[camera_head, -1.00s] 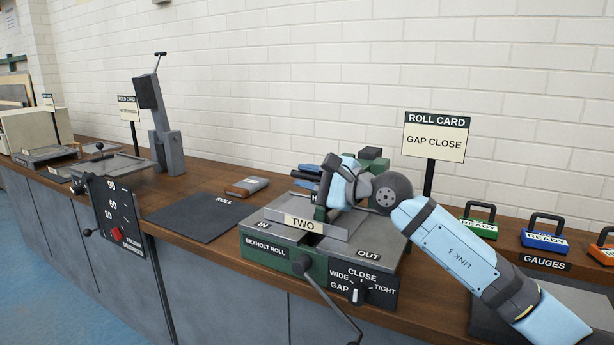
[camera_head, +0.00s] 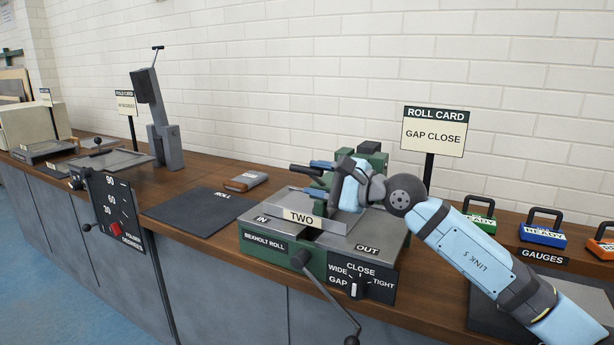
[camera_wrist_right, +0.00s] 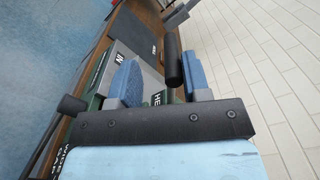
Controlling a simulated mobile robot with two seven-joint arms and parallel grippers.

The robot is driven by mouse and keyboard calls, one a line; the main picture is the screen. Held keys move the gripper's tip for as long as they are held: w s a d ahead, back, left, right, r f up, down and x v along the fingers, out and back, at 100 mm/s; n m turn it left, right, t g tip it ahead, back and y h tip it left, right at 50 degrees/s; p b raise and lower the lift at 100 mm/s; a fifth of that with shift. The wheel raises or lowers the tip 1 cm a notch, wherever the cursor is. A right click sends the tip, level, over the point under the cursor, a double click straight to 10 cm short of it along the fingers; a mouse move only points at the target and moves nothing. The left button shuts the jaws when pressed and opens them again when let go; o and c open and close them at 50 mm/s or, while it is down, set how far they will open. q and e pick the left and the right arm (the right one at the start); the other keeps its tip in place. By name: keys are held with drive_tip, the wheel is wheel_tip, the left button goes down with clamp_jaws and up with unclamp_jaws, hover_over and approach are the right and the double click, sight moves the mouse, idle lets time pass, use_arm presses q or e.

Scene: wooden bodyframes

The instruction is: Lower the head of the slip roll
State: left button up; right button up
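The slip roll (camera_head: 265,245) is a green and grey machine labelled BEXHOLT ROLL, with a plate marked TWO (camera_head: 301,217) across its top. A black bar-shaped handle (camera_head: 305,171) sticks out at its head; it also shows in the right wrist view (camera_wrist_right: 173,58). My right gripper (camera_head: 316,178) is over the back of the roll. Its two blue fingertips are apart, and the handle shows between them in the wrist view; I cannot tell whether they touch it. The wrist hides part of the head and its label. My left gripper is not in view.
A gap knob (camera_head: 354,287) and a crank (camera_head: 330,305) are on the roll's front. A card reading GAP CLOSE (camera_head: 433,133) stands behind it. Tagged gauges (camera_head: 543,232) sit at right. A dark mat (camera_head: 200,214) lies left, with a small block (camera_head: 246,182) behind it.

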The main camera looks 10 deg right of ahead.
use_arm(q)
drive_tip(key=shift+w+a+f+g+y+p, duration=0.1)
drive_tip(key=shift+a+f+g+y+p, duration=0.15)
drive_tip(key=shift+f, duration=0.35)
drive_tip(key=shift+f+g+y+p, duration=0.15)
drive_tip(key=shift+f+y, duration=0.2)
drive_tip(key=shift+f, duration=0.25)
use_arm(e)
drive_tip(key=v, duration=1.1)
drive_tip(key=shift+s+d, duration=0.1)
